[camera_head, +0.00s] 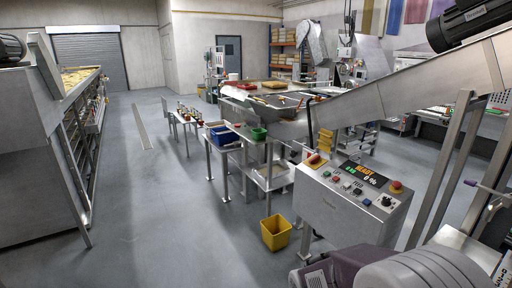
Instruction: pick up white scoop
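I cannot pick out a white scoop with certainty. A small white shape (238,92) lies at the left end of the metal work table (262,104) in the middle distance, too small to identify. Neither of my grippers is in view, and no arm of mine can be made out.
A control box (345,205) with buttons and a lit display stands at centre right, beneath a sloping metal conveyor (430,85). A yellow bin (275,232) sits on the floor. Blue (222,135) and green (259,133) bins stand near the table. A large machine (40,150) fills the left; the floor between is clear.

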